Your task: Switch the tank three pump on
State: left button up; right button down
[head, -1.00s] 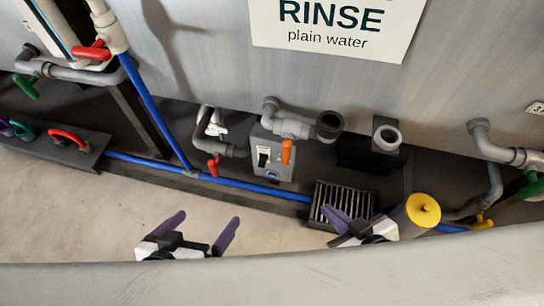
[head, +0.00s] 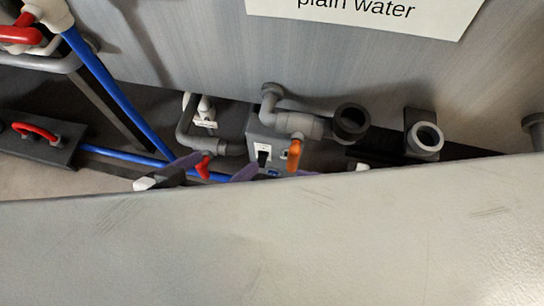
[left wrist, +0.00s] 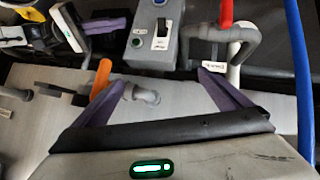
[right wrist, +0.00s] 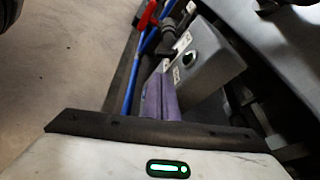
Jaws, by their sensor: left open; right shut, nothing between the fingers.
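A grey switch box (head: 258,128) stands below the tank wall. It carries a black rocker switch (head: 263,155) on a white plate and a small round green lamp. In the left wrist view the rocker (left wrist: 161,36) shows clearly, but I cannot tell its position. My left gripper (left wrist: 160,78) is open and empty, its purple fingers pointing at the box with a gap before it. In the head view the right gripper is mostly hidden by a pale surface.
An orange valve handle (head: 296,150) hangs right beside the box. A red valve handle (head: 203,167) and blue pipe (head: 120,90) lie to its left. Grey open pipe ends (head: 425,139) stand to the right. A sign (head: 365,10) hangs on the tank wall.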

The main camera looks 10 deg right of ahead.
aim_at(262, 162)
pick_arm(q)
jog(key=shift+w+d+r, duration=0.1)
pick_arm(e)
jog(key=shift+s+a+f+n, duration=0.1)
jog(key=shift+f+n, duration=0.2)
jog(key=shift+n, duration=0.2)
pick_arm(q)
jog(key=shift+d+r+t+h+b, duration=0.15)
jog(key=shift+d+r+h+b, duration=0.15)
jog(key=shift+r+b, duration=0.2)
jog(key=shift+d+r+t+h+b, duration=0.2)
jog(key=shift+r+h+b, duration=0.1)
jog(key=shift+r+b, duration=0.15)
pick_arm(e)
jog(key=x, duration=1)
jog(key=shift+s, duration=0.15)
